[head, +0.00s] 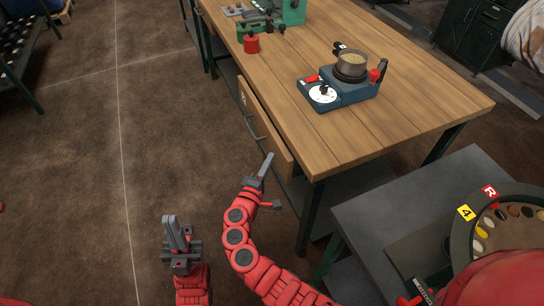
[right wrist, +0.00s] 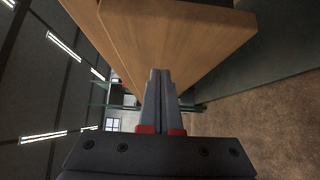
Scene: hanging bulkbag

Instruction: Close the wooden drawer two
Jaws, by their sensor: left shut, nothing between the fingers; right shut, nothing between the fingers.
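A wooden drawer (head: 275,144) under the wooden workbench top juts out from the bench's left side, with a dark handle (head: 253,127) on its front. My right gripper (head: 267,160) is shut and empty at the near end of the drawer front, its fingertips close to the wood; contact cannot be told. In the right wrist view, its shut fingers (right wrist: 160,75) point along a wooden panel (right wrist: 180,40) that fills the upper middle. My left gripper (head: 173,222) is shut and empty over the floor, to the left of the drawer and apart from it.
On the workbench (head: 420,120) stand a blue device (head: 350,88) with a metal pot, a red cylinder (head: 252,43) and a green machine (head: 290,12). A grey table (head: 400,195) with a round colour-sample wheel (head: 510,205) stands at right.

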